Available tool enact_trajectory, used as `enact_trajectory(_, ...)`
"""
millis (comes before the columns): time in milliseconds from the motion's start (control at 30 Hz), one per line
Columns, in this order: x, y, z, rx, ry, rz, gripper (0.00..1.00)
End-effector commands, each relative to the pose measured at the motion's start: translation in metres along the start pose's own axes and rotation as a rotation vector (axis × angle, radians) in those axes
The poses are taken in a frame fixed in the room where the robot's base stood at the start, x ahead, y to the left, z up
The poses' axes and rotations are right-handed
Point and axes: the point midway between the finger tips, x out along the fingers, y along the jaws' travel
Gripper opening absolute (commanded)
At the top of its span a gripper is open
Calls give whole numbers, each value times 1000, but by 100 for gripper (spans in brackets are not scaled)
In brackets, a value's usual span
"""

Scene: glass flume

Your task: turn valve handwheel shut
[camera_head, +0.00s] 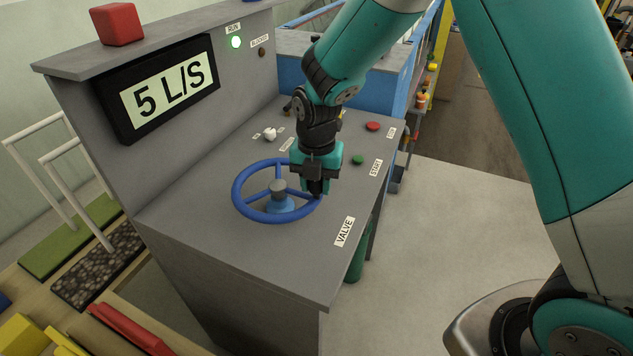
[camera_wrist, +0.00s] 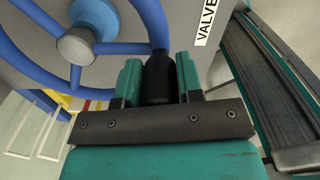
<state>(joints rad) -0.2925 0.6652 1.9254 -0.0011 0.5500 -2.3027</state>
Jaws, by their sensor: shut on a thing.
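The blue valve handwheel (camera_head: 240,204) lies on the sloping grey console top, with spokes and a grey hub (camera_head: 278,187). My gripper (camera_head: 317,190) points down at the wheel's right side. In the wrist view my gripper (camera_wrist: 158,80) has its two green fingers shut on a black knob (camera_wrist: 158,77) at the rim of the blue handwheel (camera_wrist: 152,22). The fingers and my arm hide part of the rim and knob in the head view. The VALVE label (camera_head: 344,232) is on the console to the right of the wheel.
A white knob (camera_head: 270,134), a green START button (camera_head: 358,160) and a red button (camera_head: 373,126) are on the console beyond the wheel. Clear floor (camera_head: 470,220) lies to the right.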

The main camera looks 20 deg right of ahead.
Motion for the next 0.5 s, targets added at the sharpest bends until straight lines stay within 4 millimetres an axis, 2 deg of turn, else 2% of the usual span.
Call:
enact_trajectory(100, 1, -2, 1, 8, -1, -6, 0)
enact_trajectory(133, 1, -2, 1, 8, -1, -6, 36)
enact_trajectory(233, 1, -2, 1, 6, -1, -5, 59)
enact_trajectory(500, 0, 0, 0, 2, -1, -2, 59)
